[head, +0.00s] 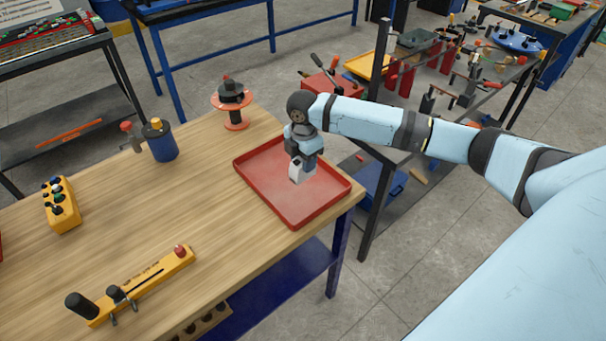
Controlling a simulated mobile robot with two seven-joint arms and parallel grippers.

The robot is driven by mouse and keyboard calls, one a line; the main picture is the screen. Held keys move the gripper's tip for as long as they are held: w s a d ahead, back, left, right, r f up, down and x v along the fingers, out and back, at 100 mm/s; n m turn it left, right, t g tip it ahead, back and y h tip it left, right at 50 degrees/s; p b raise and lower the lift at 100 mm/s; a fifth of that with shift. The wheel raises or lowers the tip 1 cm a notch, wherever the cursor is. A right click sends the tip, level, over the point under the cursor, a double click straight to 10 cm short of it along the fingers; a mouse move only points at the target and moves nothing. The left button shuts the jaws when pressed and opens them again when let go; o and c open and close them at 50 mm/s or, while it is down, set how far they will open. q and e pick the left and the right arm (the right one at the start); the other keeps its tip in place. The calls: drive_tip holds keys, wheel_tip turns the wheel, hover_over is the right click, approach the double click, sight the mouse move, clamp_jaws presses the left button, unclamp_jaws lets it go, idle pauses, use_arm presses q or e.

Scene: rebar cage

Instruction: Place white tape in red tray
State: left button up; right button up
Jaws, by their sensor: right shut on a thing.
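The red tray (310,215) lies flat on the wooden table near its right corner. My right gripper (298,172) hangs over the tray, pointing down. It is shut on a small white object, which looks like the white tape (296,174). The tape appears over the middle of the tray; I cannot tell whether it touches the tray floor. My left gripper is not in view.
On the wooden table (130,220) stand a blue cylinder (161,143), a red-and-black spool (232,105), a yellow button box (61,205) and a yellow bar tool (145,284). The table's middle is clear. A cluttered bench (400,150) stands behind my right arm.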

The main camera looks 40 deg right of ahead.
sight(303, 176)
drive_tip(key=shift+f, duration=3)
drive_tip(key=shift+f, duration=0.15)
drive_tip(key=o, duration=1.1)
wheel_tip(303, 176, up, 12)
drive_tip(key=shift+r, duration=0.15)
